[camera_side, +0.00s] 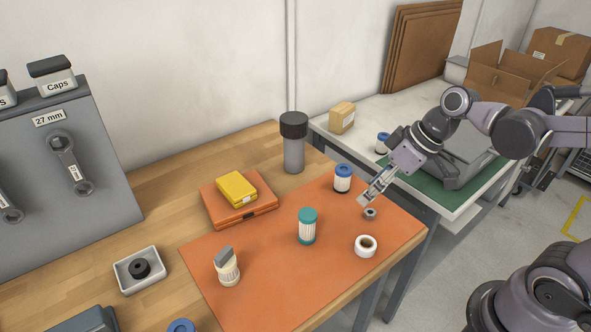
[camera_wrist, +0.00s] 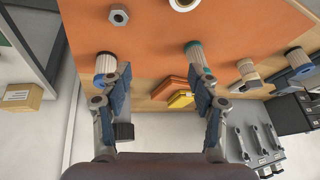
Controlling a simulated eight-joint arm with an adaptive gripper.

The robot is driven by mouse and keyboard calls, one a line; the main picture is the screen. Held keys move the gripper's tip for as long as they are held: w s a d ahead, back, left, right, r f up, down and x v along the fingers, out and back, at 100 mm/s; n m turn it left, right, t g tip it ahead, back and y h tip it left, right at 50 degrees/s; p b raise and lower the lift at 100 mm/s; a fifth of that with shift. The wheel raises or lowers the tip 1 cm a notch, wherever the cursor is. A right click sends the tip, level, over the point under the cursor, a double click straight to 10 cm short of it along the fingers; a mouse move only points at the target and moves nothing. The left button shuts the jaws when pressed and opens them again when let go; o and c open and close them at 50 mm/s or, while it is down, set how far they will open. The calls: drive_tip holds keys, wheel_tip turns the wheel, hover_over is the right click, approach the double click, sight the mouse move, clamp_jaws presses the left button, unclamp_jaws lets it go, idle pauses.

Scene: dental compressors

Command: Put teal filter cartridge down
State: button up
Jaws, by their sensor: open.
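The teal filter cartridge (camera_side: 307,228) stands upright on the orange mat (camera_side: 262,270), with a teal cap on a white ribbed body. In the wrist view the teal cartridge (camera_wrist: 194,52) shows beyond my right-hand finger, which partly hides it. My gripper (camera_side: 364,201) is open and empty, to the right of the cartridge and apart from it, low near a grey hex nut (camera_side: 370,214). In the wrist view my gripper (camera_wrist: 160,85) has its two fingers wide apart with nothing between them.
A blue-capped cartridge (camera_side: 343,179) stands close left of my gripper. A white roll (camera_side: 366,246) lies at the mat's right. A cream cartridge (camera_side: 227,267) with a grey top stands at the left. Orange and yellow cases (camera_side: 238,188) and a dark-capped cylinder (camera_side: 293,145) are behind.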

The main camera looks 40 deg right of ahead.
sight(312, 211)
drive_tip(key=w+a+f+n+g+y, duration=0.1)
drive_tip(key=w+a+n+y, duration=0.1)
drive_tip(key=n, duration=0.3)
drive_tip(key=w+a+f+n+g+y, duration=0.2)
drive_tip(key=n+y, duration=0.2)
drive_tip(key=y, duration=0.1)
drive_tip(key=w+a+f+n+g+y, duration=0.1)
drive_tip(key=w+a+n+y, duration=0.1)
drive_tip(key=n, duration=0.3)
drive_tip(key=shift+w+a+f+n+y, duration=0.2)
drive_tip(key=shift+w+y, duration=0.1)
drive_tip(key=shift+y, duration=0.1)
drive_tip(key=shift+w+a+f+n+y, duration=0.1)
drive_tip(key=shift+w+a+y, duration=0.15)
drive_tip(key=shift+y, duration=0.15)
drive_tip(key=shift+s+x, duration=0.2)
drive_tip(key=shift+x, duration=1.1)
drive_tip(key=shift+s+x, duration=0.15)
drive_tip(key=shift+x, duration=1.15)
drive_tip(key=shift+a+r, duration=0.1)
drive_tip(key=shift+r, duration=0.05)
clamp_jaws()
